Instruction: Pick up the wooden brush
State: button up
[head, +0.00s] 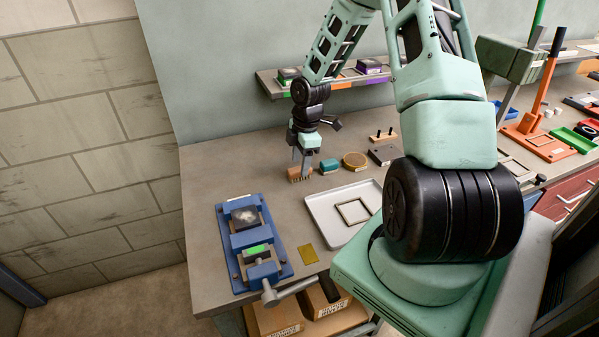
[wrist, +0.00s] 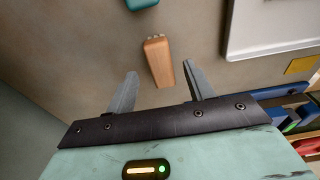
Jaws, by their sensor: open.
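The wooden brush (head: 299,175) lies on the grey bench, left of a teal block (head: 329,166). In the wrist view the brush (wrist: 158,62) is a tan wooden block with pale bristle tufts at its upper end. My gripper (head: 300,162) points down over the brush. In the wrist view my gripper (wrist: 160,70) is open, its two fingers standing apart on the left and right of the brush. The jaws hold nothing. I cannot tell the exact height of the fingertips above the bench.
A pale tray (head: 318,212) with a square frame (head: 353,212) lies to the right. A blue vise-like fixture (head: 252,245) stands in front. A round tan disc (head: 355,160) and a grey block (head: 384,154) sit further right. A shelf (head: 345,83) runs along the wall behind my arm.

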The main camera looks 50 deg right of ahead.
aim_at(299, 169)
jog(key=f, duration=0.3)
jog(key=shift+a+f, duration=0.1)
jog(key=shift+a, duration=0.1)
jog(key=shift+c, duration=0.3)
jog(key=c, duration=1)
notch_tip(299, 169, up, 10)
jog(key=shift+f+b, duration=0.1)
jog(key=shift+b, duration=0.25)
jog(key=shift+o, duration=0.5)
jog(key=shift+r, duration=0.2)
